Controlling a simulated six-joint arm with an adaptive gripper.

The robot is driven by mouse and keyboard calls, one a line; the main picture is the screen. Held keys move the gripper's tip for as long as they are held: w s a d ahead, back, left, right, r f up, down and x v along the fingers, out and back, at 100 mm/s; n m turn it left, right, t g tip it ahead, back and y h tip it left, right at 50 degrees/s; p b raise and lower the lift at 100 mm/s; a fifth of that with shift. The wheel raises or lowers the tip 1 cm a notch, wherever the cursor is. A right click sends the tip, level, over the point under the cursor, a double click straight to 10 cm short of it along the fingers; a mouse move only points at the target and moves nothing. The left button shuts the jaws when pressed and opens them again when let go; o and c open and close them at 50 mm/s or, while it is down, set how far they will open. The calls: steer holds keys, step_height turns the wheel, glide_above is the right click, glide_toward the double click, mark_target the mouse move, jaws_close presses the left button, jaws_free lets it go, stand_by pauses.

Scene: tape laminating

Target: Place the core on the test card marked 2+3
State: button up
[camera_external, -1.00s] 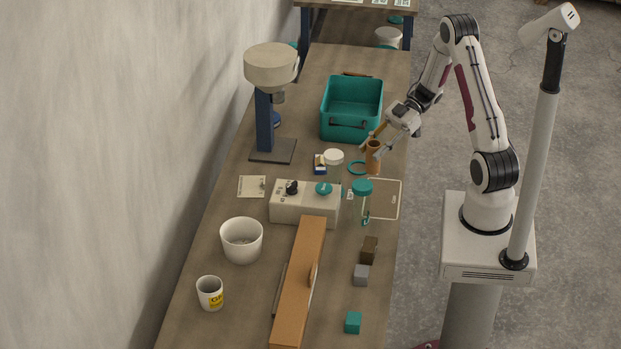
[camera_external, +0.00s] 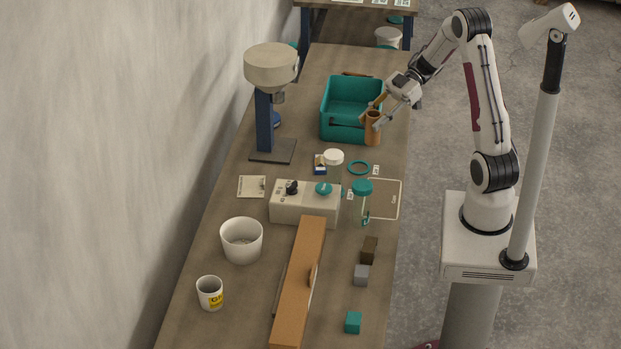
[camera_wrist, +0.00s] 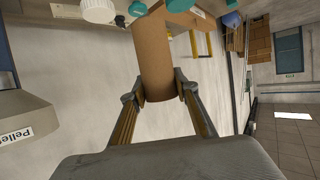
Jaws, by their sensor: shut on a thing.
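The core (camera_external: 372,128) is a brown cardboard tube, held about upright in front of the teal bin's right corner. My gripper (camera_external: 377,111) is shut on it, with fingers on either side. In the wrist view my gripper (camera_wrist: 158,96) shows both fingertips pressed against the core (camera_wrist: 154,60). The gap between the core's lower end and the table is hard to judge. A small white card (camera_external: 376,170) lies nearer the camera, beside a teal ring. Another small card (camera_external: 350,195) lies beside the teal-lidded jar. Their markings are too small to read.
The teal bin (camera_external: 350,127) stands behind the core. The teal ring (camera_external: 359,168), a white lid (camera_external: 334,157), the jar (camera_external: 362,207) and a control box (camera_external: 303,207) crowd the area nearer the camera. A tan board (camera_external: 386,198) lies by the table's right edge.

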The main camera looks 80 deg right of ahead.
steer(key=w+m+t+h, duration=0.4)
steer(key=w+m+h, duration=0.15)
steer(key=w, duration=3.15)
step_height(320, 180, down, 11)
steer(key=shift+w, duration=0.2)
steer(key=shift+a+f, duration=0.1)
step_height(320, 180, down, 6)
steer(key=shift+f, duration=0.1)
steer(key=shift+f, duration=1.8)
steer(key=shift+f, duration=0.1)
